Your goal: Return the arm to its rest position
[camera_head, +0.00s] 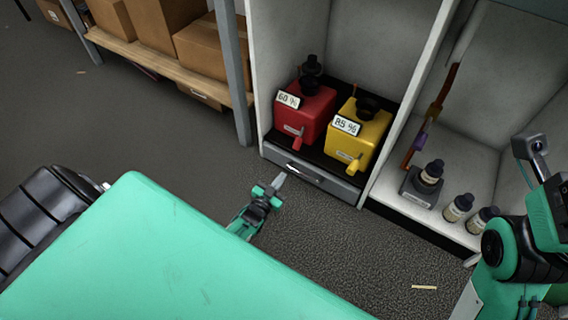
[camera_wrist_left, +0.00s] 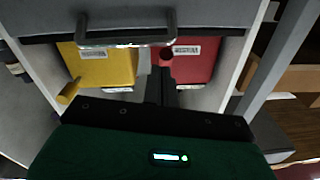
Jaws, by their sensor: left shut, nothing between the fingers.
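My left gripper (camera_head: 279,181) is shut and empty. In the head view it is just in front of the grey drawer (camera_head: 330,184) at the foot of the cabinet, near the drawer's handle (camera_head: 301,169). In the left wrist view the shut fingers (camera_wrist_left: 161,85) show in the middle, apart from the metal handle (camera_wrist_left: 125,41) at the top. Whether the drawer is fully closed I cannot tell. My right arm (camera_head: 510,255) is at the right edge of the head view; its fingers are not visible.
Above the drawer stand a red container (camera_head: 308,110) marked 60 % and a yellow container (camera_head: 362,135) marked 85 %. A shelf (camera_head: 150,58) with cardboard boxes is at upper left. Floor (camera_head: 150,140) between is clear.

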